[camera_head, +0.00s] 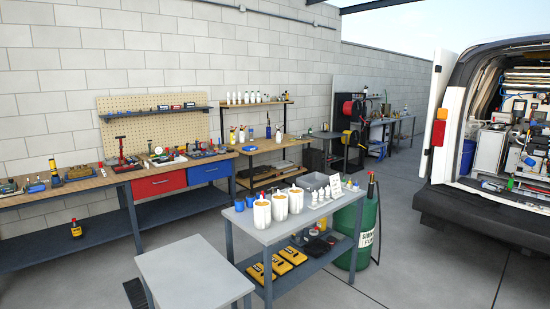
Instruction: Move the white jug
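Three white jug-like containers stand upright in a slanting row on the grey workbench (262,237) in the middle front. The nearest white container (262,215) is at the left, the second white container (280,207) is beside it, and the third white container (296,201) is farther right. Their tops look orange-brown. I cannot tell which of them is the white jug. My gripper is not in view.
A grey bin (312,181) and small white bottles (318,197) share the bench. A lower grey table (190,272) is in front left. Open floor (440,250) lies between bench and van (480,215).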

